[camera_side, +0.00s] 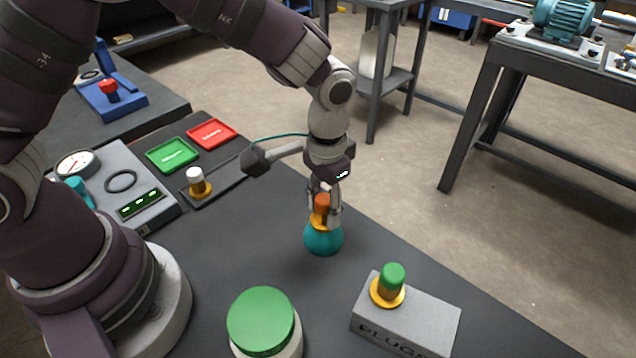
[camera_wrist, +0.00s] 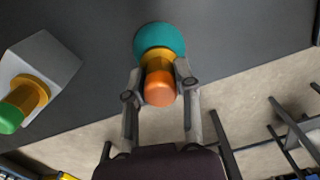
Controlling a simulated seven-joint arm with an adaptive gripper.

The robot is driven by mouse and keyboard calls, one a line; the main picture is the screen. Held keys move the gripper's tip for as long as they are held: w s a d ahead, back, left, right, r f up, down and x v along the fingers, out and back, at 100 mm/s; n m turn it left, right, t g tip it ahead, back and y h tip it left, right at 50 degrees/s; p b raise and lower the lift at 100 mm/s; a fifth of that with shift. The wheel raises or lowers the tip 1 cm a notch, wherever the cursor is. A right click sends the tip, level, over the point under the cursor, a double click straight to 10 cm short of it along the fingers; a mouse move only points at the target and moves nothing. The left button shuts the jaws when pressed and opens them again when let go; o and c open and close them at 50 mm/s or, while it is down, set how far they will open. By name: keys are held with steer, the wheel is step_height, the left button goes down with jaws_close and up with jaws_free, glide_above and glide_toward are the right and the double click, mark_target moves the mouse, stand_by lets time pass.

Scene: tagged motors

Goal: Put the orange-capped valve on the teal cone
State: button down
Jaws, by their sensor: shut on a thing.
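The orange-capped valve (camera_side: 322,207) has an orange top and a yellow flange. My gripper (camera_side: 325,212) is shut on it from above. The teal cone (camera_side: 323,241) stands on the dark table directly under the valve, and the valve's flange appears to meet the cone's top. In the wrist view the orange cap (camera_wrist: 160,88) sits between my two fingers (camera_wrist: 160,80), with the teal cone (camera_wrist: 160,38) behind it. The cone's tip is hidden by the valve, so I cannot tell how firmly it rests there.
A green-capped valve (camera_side: 390,282) stands on a grey block (camera_side: 415,318) at the right. A green-lidded jar (camera_side: 263,325) is at the front. A white-capped valve (camera_side: 196,182) stands on a dark tray at the left, near green (camera_side: 172,155) and red (camera_side: 212,134) trays.

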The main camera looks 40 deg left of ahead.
mark_target(325, 198)
steer(key=c, duration=0.8)
jaws_free()
steer(key=shift+f, duration=0.1)
step_height(325, 198, up, 12)
steer(key=s+a+r+t, duration=0.1)
steer(key=s+a+t, duration=0.1)
steer(key=s+a, duration=0.1)
steer(key=s+a+r+n+t, duration=0.1)
steer(key=s+a, duration=0.2)
steer(key=a, duration=0.1)
steer(key=s+a+r+t, duration=0.2)
steer(key=s+a, duration=0.2)
steer(key=shift+n+t, duration=0.3)
steer(key=shift+n, duration=0.1)
